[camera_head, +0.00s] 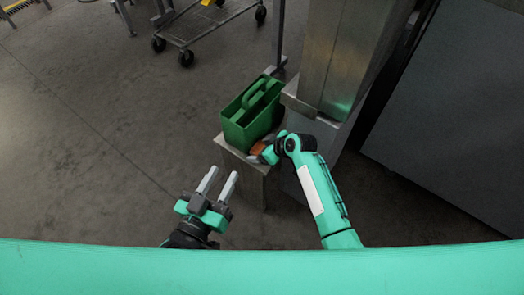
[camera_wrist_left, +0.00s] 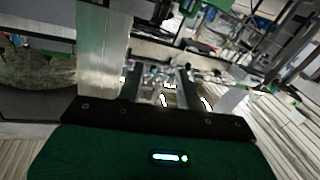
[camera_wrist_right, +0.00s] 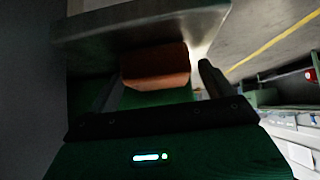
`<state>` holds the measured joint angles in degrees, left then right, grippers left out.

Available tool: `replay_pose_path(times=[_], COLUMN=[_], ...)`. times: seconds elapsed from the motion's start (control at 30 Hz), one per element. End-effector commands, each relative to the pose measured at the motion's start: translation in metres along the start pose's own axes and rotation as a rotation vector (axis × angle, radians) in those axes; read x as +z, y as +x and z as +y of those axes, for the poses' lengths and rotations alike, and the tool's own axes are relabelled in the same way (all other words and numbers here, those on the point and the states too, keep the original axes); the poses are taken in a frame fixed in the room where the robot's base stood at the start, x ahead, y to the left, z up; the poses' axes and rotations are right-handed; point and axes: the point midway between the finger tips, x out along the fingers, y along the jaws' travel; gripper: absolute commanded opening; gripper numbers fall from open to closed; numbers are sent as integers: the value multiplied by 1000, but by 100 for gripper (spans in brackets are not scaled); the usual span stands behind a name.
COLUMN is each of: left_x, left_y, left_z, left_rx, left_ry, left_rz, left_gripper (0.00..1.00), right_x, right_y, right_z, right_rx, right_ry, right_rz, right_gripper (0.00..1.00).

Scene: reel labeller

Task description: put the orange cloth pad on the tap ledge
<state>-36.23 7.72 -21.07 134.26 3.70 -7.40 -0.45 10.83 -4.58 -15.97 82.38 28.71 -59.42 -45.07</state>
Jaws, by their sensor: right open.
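The orange cloth pad (camera_head: 257,148) shows as a small patch by my right gripper (camera_head: 263,153) in the head view. In the right wrist view the pad (camera_wrist_right: 155,66) lies between the two spread fingers of my right gripper (camera_wrist_right: 158,80), against a grey metal slab (camera_wrist_right: 140,25). Whether the fingers touch the pad, I cannot tell. A metal ledge (camera_head: 231,154) on a short stand is beneath the green caddy and the pad; whether it is the tap ledge is unclear. My left gripper (camera_head: 222,174) is open and empty, below and left of the stand.
The green caddy (camera_head: 249,118) with a handle stands on the ledge, just behind the pad. A tall metal column (camera_head: 335,60) rises to the right. A large dark panel (camera_head: 450,110) is further right. A wheeled cart (camera_head: 205,30) is at the back. The floor at left is clear.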

Motion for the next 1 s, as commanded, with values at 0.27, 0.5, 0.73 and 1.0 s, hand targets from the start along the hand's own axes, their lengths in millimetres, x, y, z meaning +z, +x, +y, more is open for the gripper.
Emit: replay_pose_path(times=[0.27, 0.5, 0.73, 1.0], left_x=[0, 0, 0, 30], left_y=[0, 0, 0, -12], left_z=[0, 0, 0, 7], left_rx=[0, 0, 0, 5], left_ry=[0, 0, -1, -24], left_rz=[-1, -2, -8, -159], left_gripper=[36, 36, 36, 36], right_x=[0, 0, 0, -6], right_y=[0, 0, -2, -13], right_z=[0, 0, 0, 0], right_rx=[0, 0, 0, 0], right_ry=[0, 0, 1, -1], right_rz=[0, 0, 0, 1], right_gripper=[57, 33, 33, 33])
